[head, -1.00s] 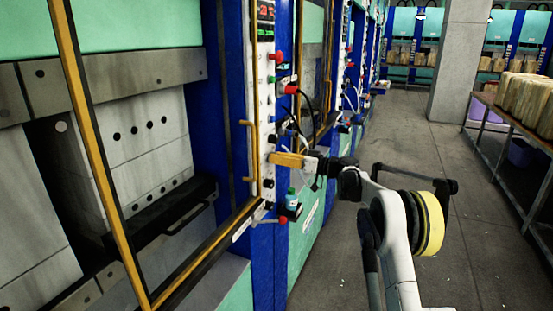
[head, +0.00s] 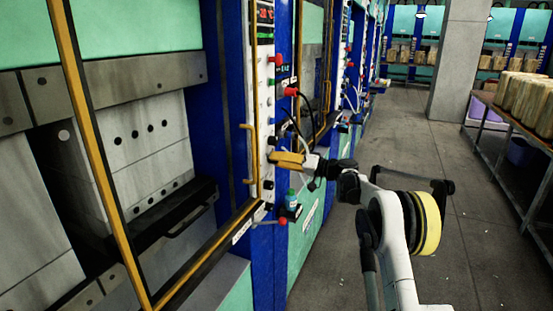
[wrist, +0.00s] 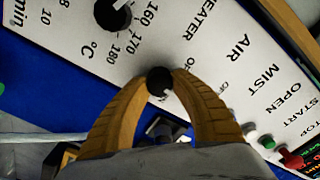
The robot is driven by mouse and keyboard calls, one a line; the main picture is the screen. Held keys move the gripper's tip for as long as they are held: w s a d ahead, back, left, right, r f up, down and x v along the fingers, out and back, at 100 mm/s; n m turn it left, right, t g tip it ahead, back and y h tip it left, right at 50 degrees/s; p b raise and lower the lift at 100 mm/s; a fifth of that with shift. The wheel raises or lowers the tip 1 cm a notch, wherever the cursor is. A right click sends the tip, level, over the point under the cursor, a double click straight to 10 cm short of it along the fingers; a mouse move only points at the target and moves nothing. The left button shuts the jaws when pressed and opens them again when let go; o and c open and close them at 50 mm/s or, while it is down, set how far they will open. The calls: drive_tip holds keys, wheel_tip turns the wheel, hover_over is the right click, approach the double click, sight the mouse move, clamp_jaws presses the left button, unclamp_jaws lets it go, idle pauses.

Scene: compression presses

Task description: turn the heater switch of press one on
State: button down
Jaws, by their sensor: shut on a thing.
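The heater switch (wrist: 159,81) is a small black knob on the white control panel, close to the printed word HEATER in the wrist view. My gripper (wrist: 160,90) has its two yellow fingers closed around this knob, one on each side. In the head view my gripper (head: 276,159) reaches from the right to the white panel (head: 262,110) of press one, and its fingertips meet the panel. The knob is hidden behind the fingers there. Its exact pointer position cannot be read.
A black temperature dial (wrist: 112,14) sits near the switch. A green button (wrist: 267,142) and a red button (wrist: 291,160) are further along the panel. A red knob (head: 291,91) with black cables is above my gripper. A small bottle (head: 291,198) stands below it.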

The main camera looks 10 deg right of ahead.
drive_tip(key=m, duration=0.5)
drive_tip(key=shift+p, duration=0.35)
drive_tip(key=shift+m, duration=0.4)
drive_tip(key=c, duration=1.1)
unclamp_jaws()
drive_tip(key=v, duration=1.2)
